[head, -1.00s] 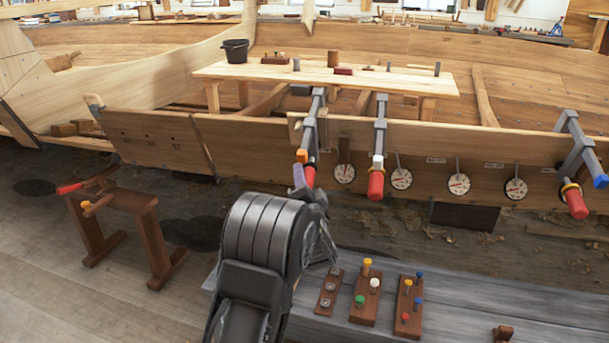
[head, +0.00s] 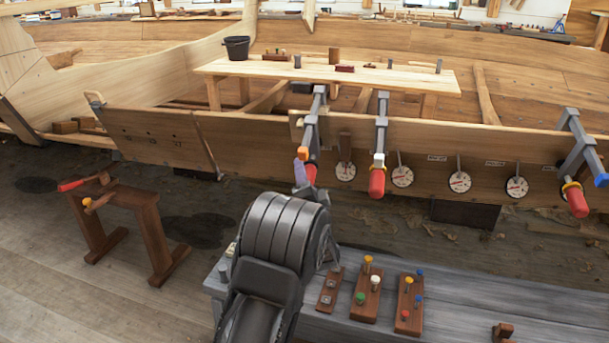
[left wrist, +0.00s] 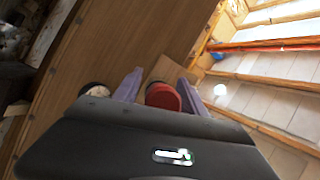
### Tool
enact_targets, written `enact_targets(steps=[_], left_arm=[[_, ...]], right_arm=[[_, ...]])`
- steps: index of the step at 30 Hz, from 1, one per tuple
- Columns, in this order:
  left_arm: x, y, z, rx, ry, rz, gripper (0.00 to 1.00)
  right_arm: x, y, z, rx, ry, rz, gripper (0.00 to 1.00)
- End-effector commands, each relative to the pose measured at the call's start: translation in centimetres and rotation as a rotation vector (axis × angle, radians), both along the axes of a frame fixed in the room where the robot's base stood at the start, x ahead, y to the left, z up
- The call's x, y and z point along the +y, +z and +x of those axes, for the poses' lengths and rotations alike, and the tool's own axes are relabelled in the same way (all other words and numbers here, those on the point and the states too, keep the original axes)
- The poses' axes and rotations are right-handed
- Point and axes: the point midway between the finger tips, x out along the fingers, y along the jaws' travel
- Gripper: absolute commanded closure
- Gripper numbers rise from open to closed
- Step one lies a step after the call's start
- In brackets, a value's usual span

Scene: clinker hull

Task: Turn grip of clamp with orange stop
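The clamp with the orange stop (head: 302,153) hangs on the hull plank, the leftmost of three clamps. Its red grip (head: 311,173) points down and is partly hidden by my left gripper (head: 302,174). In the left wrist view the red grip (left wrist: 163,96) shows end-on between the two lavender fingers of my left gripper (left wrist: 159,88). A gap shows between the grip and the left finger; the right finger is close to it, and I cannot tell whether they touch. The fingers look open around the grip. My right gripper is not in view.
A clamp with a white stop (head: 378,160) and one with a blue stop (head: 601,180) hang to the right. Round dials (head: 402,177) line the plank. A grey bench (head: 450,318) with peg blocks stands in front, and a wooden trestle (head: 130,200) at left.

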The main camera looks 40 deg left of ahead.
Motion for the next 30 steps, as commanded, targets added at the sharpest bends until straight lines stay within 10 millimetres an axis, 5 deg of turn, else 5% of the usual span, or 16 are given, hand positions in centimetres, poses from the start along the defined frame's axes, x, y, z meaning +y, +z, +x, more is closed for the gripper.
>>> enact_targets(steps=[13, 30], left_arm=[[-0.5, 0.0, -0.4, -0.002, -0.001, 0.0, 0.44], [-5.4, -1.7, -5.3, -0.001, 0.0, 0.001, 0.44]], right_arm=[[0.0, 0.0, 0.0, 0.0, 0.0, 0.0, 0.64], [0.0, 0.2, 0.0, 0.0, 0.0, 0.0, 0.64]])
